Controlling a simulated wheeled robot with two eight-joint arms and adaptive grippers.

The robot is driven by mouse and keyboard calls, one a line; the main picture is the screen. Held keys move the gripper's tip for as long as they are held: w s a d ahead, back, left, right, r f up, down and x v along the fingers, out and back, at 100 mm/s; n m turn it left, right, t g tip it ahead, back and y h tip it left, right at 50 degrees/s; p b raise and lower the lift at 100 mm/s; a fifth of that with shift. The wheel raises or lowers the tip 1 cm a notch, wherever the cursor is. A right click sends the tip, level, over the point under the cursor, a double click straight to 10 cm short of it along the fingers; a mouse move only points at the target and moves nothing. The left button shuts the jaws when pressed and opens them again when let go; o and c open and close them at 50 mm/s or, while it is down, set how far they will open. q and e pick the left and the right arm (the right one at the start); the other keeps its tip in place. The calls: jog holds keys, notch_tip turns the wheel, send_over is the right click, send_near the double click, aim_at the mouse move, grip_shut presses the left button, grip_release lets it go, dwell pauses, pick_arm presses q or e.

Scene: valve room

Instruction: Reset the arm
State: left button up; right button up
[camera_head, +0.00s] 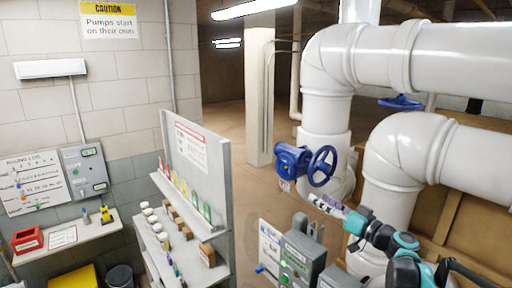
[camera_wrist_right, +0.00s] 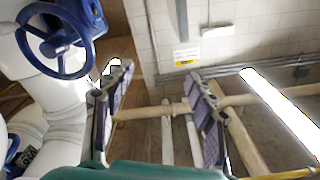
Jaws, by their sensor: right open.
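My right arm (camera_head: 382,236) comes in from the lower right in the head view, and its gripper (camera_head: 326,205) points left toward the blue valve. In the right wrist view the two dark fingers of the gripper (camera_wrist_right: 158,85) stand apart with nothing between them. The blue valve handwheel (camera_head: 322,166) is on a white pipe just above and behind the gripper in the head view. The handwheel also shows at the upper left of the right wrist view (camera_wrist_right: 55,40), outside the fingers. My left gripper is in neither view.
Large white pipes (camera_head: 372,55) fill the right, with a second blue handwheel (camera_head: 401,102). A grey control box (camera_head: 300,258) with a green light stands below the gripper. A shelf rack (camera_head: 217,150) with small items stands left of centre. Brown floor (camera_head: 232,122) is open behind it.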

jog(key=s+a+f+m+g+h, duration=0.1)
jog(key=s+a+f+g+h, duration=0.15)
jog(key=s+a+f, duration=0.4)
jog(key=s+a+f+g+h, duration=0.2)
jog(key=s+a+f+g, duration=0.15)
jog(key=s, duration=0.65)
jog(key=s+d+f+m+g+h, duration=0.1)
jog(key=s+d+f+h, duration=0.2)
jog(key=s+f, duration=0.4)
jog(key=s+d+f+m+g+h, duration=0.1)
jog(key=s+d+f+h, duration=0.3)
jog(key=s, duration=0.5)
notch_tip(320, 180, down, 28)
jog(key=s+b, duration=0.1)
jog(key=b, duration=2.6)
jog(key=shift+d+r, duration=0.15)
jog(key=shift+r, duration=0.1)
